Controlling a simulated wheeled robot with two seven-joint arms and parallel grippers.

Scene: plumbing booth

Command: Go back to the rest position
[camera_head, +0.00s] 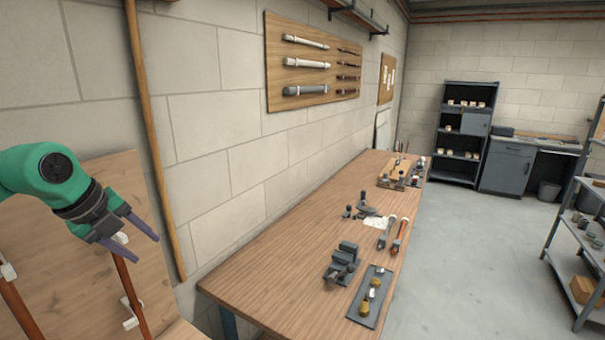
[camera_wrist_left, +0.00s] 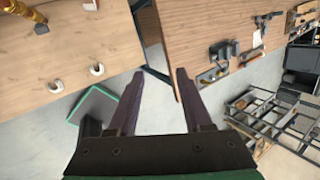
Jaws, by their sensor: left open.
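My left gripper (camera_head: 136,244) hangs from its green arm at the left of the head view, in front of a wooden board. Its two dark fingers are spread apart with nothing between them. The left wrist view also shows the open fingers (camera_wrist_left: 158,78), with grey floor and a table edge behind them. A copper pipe (camera_head: 130,290) on the board passes behind the fingers in the head view; I cannot tell how far apart they are. My right gripper is in neither view.
A long wooden workbench (camera_head: 262,290) runs along the wall, holding a dark vise (camera_head: 343,262), a tray (camera_head: 361,312) with brass fittings and several tools. A metal shelf (camera_head: 575,255) stands at the right. The grey floor (camera_head: 475,265) between is clear.

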